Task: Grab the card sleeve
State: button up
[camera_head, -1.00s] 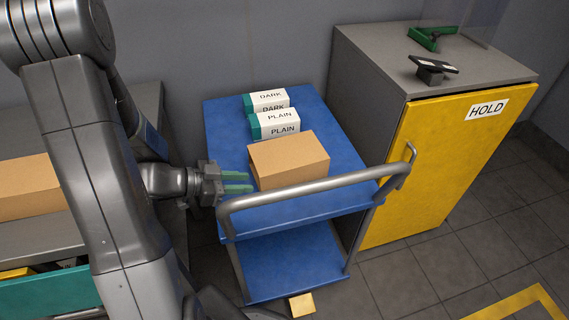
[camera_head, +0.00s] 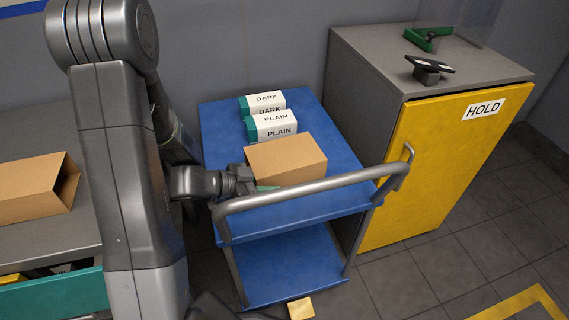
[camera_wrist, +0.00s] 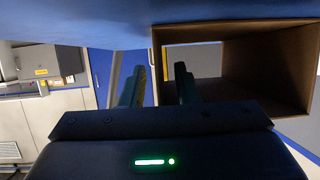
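A brown card sleeve (camera_head: 288,161) lies on the top deck of the blue trolley (camera_head: 222,118), behind the handle. In the wrist view the sleeve (camera_wrist: 236,24) is an open tube at right, and I see through it. My gripper (camera_head: 266,187) is at the sleeve's left end. In the wrist view the gripper (camera_wrist: 157,85) has its fingers apart. The sleeve's left wall appears between them, one finger outside and one at the opening. I cannot tell whether either touches. In the head view the fingers are mostly hidden.
Biscuit packs marked DARK (camera_head: 267,98) and PLAIN (camera_head: 275,120) stand behind the sleeve. The trolley's grey handle (camera_head: 300,190) crosses in front. Another brown sleeve (camera_head: 32,190) lies on the left bench. A cabinet with a yellow HOLD door (camera_head: 440,165) stands at right.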

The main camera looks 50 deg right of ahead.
grip_shut()
